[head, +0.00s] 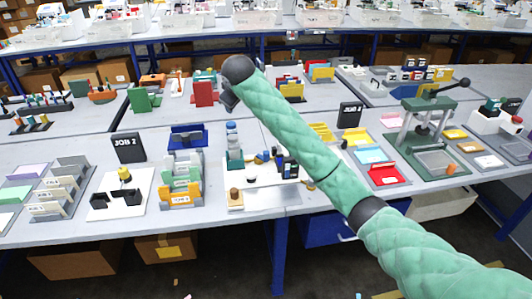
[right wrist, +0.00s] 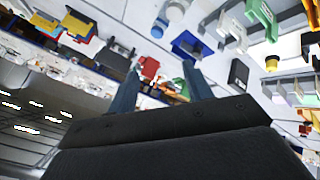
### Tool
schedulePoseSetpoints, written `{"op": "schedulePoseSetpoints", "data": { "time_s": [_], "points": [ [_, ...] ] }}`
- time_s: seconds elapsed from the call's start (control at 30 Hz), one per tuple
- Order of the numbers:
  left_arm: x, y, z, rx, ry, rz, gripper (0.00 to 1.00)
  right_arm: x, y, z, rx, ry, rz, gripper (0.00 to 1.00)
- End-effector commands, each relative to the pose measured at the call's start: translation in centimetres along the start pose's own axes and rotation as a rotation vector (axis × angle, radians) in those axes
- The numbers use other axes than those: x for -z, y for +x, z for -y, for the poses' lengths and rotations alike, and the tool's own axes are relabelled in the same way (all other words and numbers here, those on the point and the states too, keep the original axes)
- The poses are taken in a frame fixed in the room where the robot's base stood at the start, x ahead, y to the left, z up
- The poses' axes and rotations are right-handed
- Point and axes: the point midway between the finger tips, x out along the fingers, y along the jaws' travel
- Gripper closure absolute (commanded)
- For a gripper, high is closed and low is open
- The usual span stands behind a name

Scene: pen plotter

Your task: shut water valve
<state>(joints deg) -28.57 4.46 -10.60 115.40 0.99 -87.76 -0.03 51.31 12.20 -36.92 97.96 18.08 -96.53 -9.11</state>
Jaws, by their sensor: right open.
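I cannot pick out a water valve for certain in either view. A white-based station (head: 262,174) near the front table edge carries small blue, dark and tan parts, too small to tell apart. My right arm crosses the head view from the lower right. My right gripper (head: 229,99) is above the table, beyond the station, partly hidden by its wrist. Its two fingers (right wrist: 160,85) are apart and empty in the right wrist view. My left gripper is out of view.
A red stand (head: 204,93) and green stand (head: 143,97) are near my right gripper. A blue tray (head: 187,137), a JOB 2 sign (head: 129,148) and an orange-fronted rack (head: 180,198) stand left of the station. A green lever press (head: 428,120) is at right.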

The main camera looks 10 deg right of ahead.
Motion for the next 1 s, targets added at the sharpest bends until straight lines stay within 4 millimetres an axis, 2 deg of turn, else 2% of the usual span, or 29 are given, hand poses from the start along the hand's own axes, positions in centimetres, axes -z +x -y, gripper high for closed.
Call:
{"op": "schedulePoseSetpoints", "data": {
  "time_s": [0.03,0.13,0.27,0.37,0.5,0.6,0.7,0.8,1.0],
  "points": [
    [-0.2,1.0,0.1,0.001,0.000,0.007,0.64,0.8,0.6,-1.4,0.002,-0.036,0.028,0.50],
    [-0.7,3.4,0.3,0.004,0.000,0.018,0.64,1.4,2.6,-3.2,0.028,-0.122,0.091,0.50],
    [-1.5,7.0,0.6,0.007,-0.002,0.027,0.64,0.4,6.4,-5.2,0.092,-0.242,0.189,0.50],
    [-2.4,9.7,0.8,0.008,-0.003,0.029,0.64,-1.8,10.0,-5.7,0.168,-0.333,0.263,0.50],
    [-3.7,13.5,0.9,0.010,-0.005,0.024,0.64,-7.0,15.8,-4.8,0.320,-0.463,0.353,0.50],
    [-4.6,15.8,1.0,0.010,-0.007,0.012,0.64,-10.3,18.9,-4.1,0.435,-0.559,0.381,0.50],
    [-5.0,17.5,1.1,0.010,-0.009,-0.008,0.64,-12.6,20.9,-3.7,0.534,-0.645,0.377,0.50],
    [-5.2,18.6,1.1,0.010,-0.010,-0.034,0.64,-14.1,21.9,-3.5,0.615,-0.728,0.345,0.50],
    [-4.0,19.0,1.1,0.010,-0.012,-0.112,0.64,-14.4,22.1,-2.7,0.716,-0.934,0.234,0.50]
  ]
}}
